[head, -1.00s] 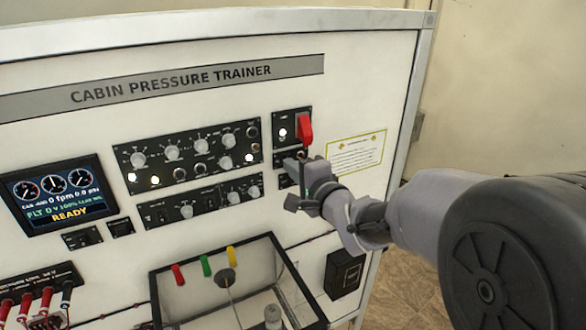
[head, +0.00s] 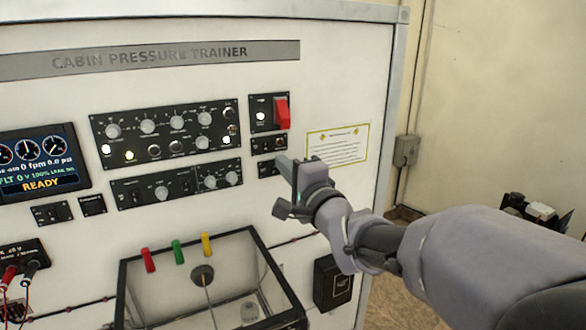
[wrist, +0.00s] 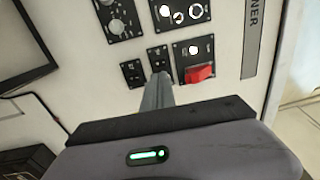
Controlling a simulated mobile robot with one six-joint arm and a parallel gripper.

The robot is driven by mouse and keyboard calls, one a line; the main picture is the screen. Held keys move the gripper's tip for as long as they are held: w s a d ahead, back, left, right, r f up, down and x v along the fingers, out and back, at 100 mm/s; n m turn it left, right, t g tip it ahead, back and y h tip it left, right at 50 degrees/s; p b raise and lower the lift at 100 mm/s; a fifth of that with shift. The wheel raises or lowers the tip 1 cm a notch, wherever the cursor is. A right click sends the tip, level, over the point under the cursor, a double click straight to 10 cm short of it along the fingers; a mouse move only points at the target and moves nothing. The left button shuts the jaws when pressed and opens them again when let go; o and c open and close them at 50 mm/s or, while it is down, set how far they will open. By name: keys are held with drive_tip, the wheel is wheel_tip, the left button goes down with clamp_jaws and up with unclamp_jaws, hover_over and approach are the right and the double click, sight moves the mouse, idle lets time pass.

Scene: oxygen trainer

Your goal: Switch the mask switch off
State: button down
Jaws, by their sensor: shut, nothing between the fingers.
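My gripper (head: 281,161) is shut and empty, with its fingertips close in front of the small switch panels on the right of the trainer face. In the wrist view the fingertips (wrist: 158,80) cover the lower edge of the upper small switch panel (wrist: 157,54); I cannot tell whether they touch it. That panel also shows in the head view (head: 269,143). A second small switch panel (head: 268,168) sits just below and is partly hidden by the fingers. Above is a panel with a raised red guard (head: 282,112) and a lit white lamp. The labels are too small to read, so I cannot tell which switch is the mask switch.
A wide knob panel (head: 165,137) and a narrower one lie left of my gripper. An open-topped box (head: 125,290) with red, green and yellow tabs juts out below. A notice (head: 337,144) is on the right. The screen (head: 42,160) reads READY.

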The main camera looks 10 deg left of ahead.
drive_tip(key=r+v, duration=0.1)
drive_tip(key=v, duration=0.6)
drive_tip(key=s+d+f+n+g+h+b, duration=0.1)
drive_tip(key=s+d+f+h+b, duration=0.2)
drive_tip(key=d+f+b, duration=0.35)
drive_tip(key=s+d+f+g+h+b, duration=0.2)
drive_tip(key=s+d+f+h+b, duration=0.15)
drive_tip(key=f, duration=0.65)
drive_tip(key=s+d+f+n+g+h+b, duration=0.1)
drive_tip(key=s+d+f+h+b, duration=0.2)
drive_tip(key=d+f+b, duration=0.4)
drive_tip(key=s+a+f+n+g+b, duration=0.1)
drive_tip(key=s+f+n+g+b, duration=0.1)
drive_tip(key=s+f, duration=0.6)
drive_tip(key=s+a+f+n+g+y+b, duration=0.1)
drive_tip(key=s+f+n+g+b, duration=0.1)
drive_tip(key=s+f, duration=0.6)
drive_tip(key=shift+s+a+n+g, duration=0.4)
drive_tip(key=shift+n+g, duration=0.1)
drive_tip(key=shift+g, duration=0.5)
